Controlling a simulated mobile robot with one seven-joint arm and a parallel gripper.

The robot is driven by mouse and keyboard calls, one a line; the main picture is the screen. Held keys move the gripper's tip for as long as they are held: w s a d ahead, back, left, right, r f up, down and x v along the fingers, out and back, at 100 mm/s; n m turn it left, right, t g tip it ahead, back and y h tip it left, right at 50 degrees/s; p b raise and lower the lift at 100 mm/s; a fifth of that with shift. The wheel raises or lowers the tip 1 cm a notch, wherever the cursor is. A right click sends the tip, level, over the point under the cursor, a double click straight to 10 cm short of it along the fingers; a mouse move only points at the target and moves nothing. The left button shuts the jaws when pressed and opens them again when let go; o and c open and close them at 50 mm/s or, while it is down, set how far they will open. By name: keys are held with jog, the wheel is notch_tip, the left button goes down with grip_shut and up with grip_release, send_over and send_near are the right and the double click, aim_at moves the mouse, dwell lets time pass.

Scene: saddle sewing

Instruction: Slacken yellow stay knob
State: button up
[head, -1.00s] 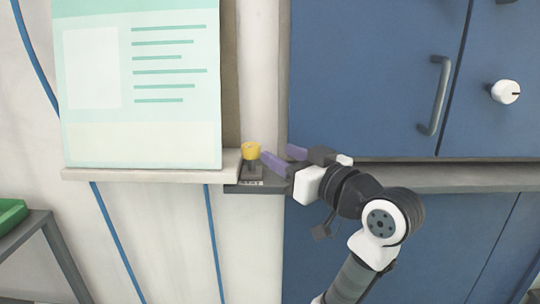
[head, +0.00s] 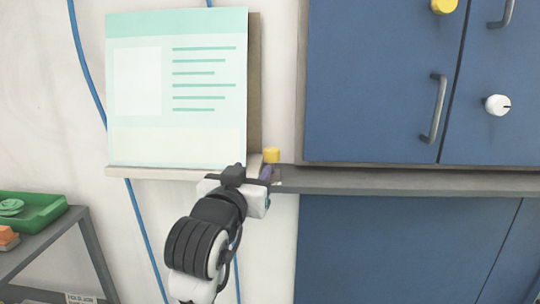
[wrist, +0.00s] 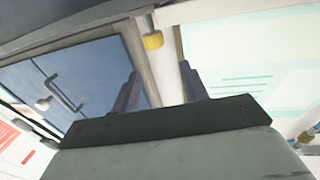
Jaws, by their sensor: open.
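A small yellow knob (head: 271,155) stands upright on a ledge bracket beside the poster board. It also shows in the wrist view (wrist: 153,41), near the top, on a dark stem. My gripper (head: 264,174) is just below and in front of this knob in the head view, and one purple finger shows there. In the wrist view my gripper (wrist: 159,68) has its two purple fingers spread, with the knob lying beyond their tips, between their lines. Nothing is held. The knob's stem is mostly hidden by my gripper in the head view.
Another yellow knob (head: 444,6) and a white knob (head: 497,104) are on the blue cabinet (head: 380,90) at right, which has grey handles (head: 436,108). The poster board (head: 180,90) stands left. A green tray (head: 30,212) lies on a grey table at far left.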

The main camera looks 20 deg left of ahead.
aim_at(269, 155)
jog(key=shift+h, duration=0.5)
jog(key=w+p, duration=0.1)
jog(key=w, duration=0.5)
jog(key=w+p, duration=0.1)
jog(key=w, duration=0.6)
jog(key=shift+a+f, duration=0.15)
jog(key=shift+f, duration=0.05)
jog(key=c, duration=0.7)
